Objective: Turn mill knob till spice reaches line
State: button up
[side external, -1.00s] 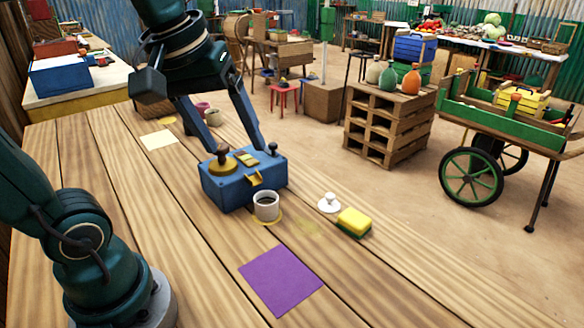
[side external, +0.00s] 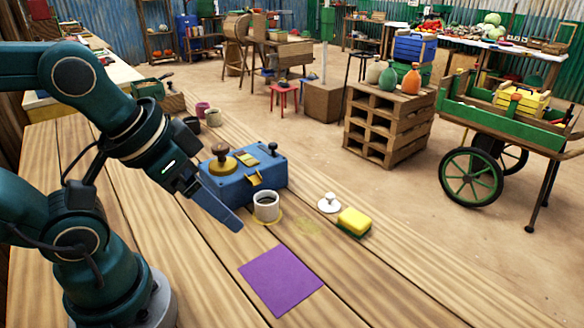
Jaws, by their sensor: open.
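The mill is a blue box (side external: 240,187) on the wooden table. A brown knob (side external: 221,152) on a brass-yellow round base stands upright on its top left; a small dark knob (side external: 272,149) is at its top right. A yellow spout (side external: 254,178) juts from its front. A white cup (side external: 266,205) stands below the spout on a yellow round mat; its inside looks dark, and I cannot make out a line. My gripper (side external: 228,216) is open and empty, in front and left of the mill, apart from the knob. Only one finger shows clearly.
A white lid-like piece (side external: 329,203) and a yellow-green sponge (side external: 354,221) lie right of the cup. A purple square (side external: 281,279) lies in front. Small pots (side external: 213,116) stand behind the mill. The table's front right is clear.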

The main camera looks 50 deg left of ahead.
jog(key=w+a+r+n+g, duration=0.1)
jog(key=w+a+r+n, duration=0.15)
jog(key=r+n, duration=0.35)
jog(key=n+g, duration=0.5)
jog(key=n, duration=0.7)
send_over(220, 146)
notch_tip(220, 146, down, 5)
jog(key=shift+r, duration=0.15)
jog(key=shift+f+n, duration=0.2)
jog(key=shift+n, duration=0.1)
jog(key=shift+f, duration=2.35)
